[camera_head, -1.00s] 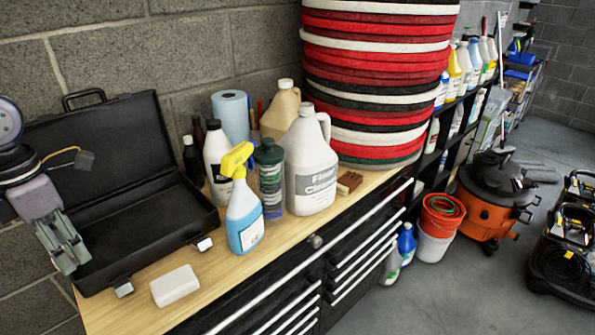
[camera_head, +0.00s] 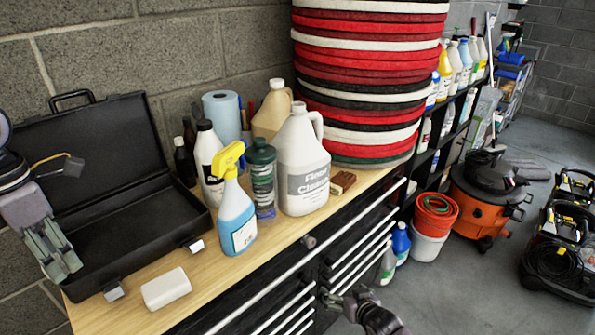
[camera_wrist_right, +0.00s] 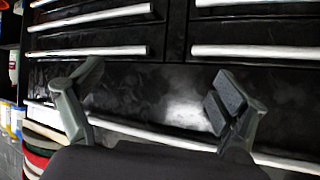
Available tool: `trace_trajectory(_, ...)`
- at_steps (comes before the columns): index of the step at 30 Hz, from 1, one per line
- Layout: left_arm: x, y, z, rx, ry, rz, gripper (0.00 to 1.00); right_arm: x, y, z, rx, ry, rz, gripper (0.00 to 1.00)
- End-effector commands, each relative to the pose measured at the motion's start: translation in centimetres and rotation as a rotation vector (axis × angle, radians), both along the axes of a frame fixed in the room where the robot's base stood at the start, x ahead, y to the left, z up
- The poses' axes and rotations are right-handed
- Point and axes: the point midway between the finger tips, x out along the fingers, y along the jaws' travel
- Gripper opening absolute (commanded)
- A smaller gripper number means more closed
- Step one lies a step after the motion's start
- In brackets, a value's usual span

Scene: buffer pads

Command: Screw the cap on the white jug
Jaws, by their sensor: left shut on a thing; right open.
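The white jug (camera_head: 304,168) with a "Floor Cleaner" label stands upright on the wooden worktop, with its handle to the right. A pale ring or top (camera_head: 298,107) shows at its neck; I cannot tell whether it is a cap. My left gripper (camera_head: 62,268) is at the far left, in front of the open black case and well away from the jug. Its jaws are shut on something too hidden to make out. My right gripper (camera_head: 332,298) is low in front of the drawers, below the jug. It is open and empty in the right wrist view (camera_wrist_right: 160,88).
A blue spray bottle (camera_head: 236,215), a green bottle (camera_head: 263,180) and a tan jug (camera_head: 271,112) crowd the jug's left. Stacked pads (camera_head: 365,80) stand behind right. A brown block (camera_head: 342,183) lies beside it. A white block (camera_head: 166,288) lies near the front edge. Drawer handles (camera_wrist_right: 245,51) face the right gripper.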

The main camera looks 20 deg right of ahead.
Motion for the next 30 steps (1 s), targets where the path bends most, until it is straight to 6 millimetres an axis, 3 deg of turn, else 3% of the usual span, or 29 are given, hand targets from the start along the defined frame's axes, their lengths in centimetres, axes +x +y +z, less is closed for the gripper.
trace_trajectory(3, 0.0, 0.0, -0.2, 0.000, 0.000, 0.000, 0.27, 2.8, 0.1, 5.3, 0.032, -0.096, 0.001, 0.92)
trace_trajectory(9, 0.0, 0.0, -0.4, 0.000, 0.000, -0.001, 0.27, 6.0, 0.8, 14.2, 0.088, -0.246, 0.014, 0.92)
trace_trajectory(15, 0.0, 0.0, -0.6, 0.000, 0.000, 0.000, 0.27, 8.2, 1.4, 23.5, 0.156, -0.406, 0.041, 0.92)
trace_trajectory(21, 0.0, 0.0, -0.8, 0.000, 0.000, 0.001, 0.27, 8.9, 2.5, 32.6, 0.228, -0.560, 0.088, 0.92)
trace_trajectory(24, 0.0, 0.0, -0.9, 0.000, 0.000, 0.002, 0.27, 8.7, 3.0, 35.9, 0.257, -0.615, 0.111, 0.92)
trace_trajectory(30, 0.0, 0.0, -1.0, 0.000, 0.000, 0.002, 0.27, 8.2, 3.7, 39.5, 0.290, -0.671, 0.139, 0.92)
